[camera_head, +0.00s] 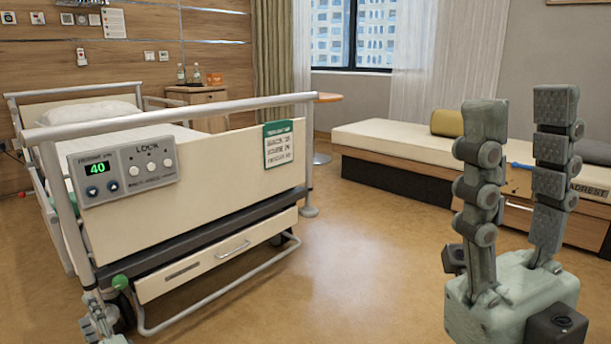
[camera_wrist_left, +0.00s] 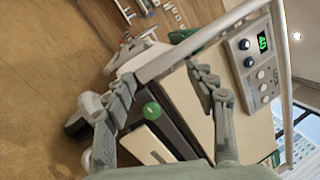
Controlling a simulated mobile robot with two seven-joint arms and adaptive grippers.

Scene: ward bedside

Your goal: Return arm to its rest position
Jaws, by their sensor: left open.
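My left gripper (camera_head: 104,318) shows only partly at the bottom left of the head view, low in front of the bed's foot end. In the left wrist view my left gripper (camera_wrist_left: 162,78) has its two fingers spread wide with nothing between them held. A green ball knob (camera_wrist_left: 152,110) shows between the fingers; I cannot tell its distance from them. The knob (camera_head: 120,283) is by the bed's lower left corner in the head view. My right gripper (camera_head: 521,105) stands upright at the right, its fingers apart and empty.
The bed's footboard (camera_head: 225,205) carries a control panel (camera_head: 125,170) reading 40 and a green-edged sign (camera_head: 284,144). A drawer (camera_head: 220,256) sits below it. A bench (camera_head: 400,145) with a yellow cushion (camera_head: 447,122) stands behind my right gripper. The middle floor (camera_head: 350,260) is clear.

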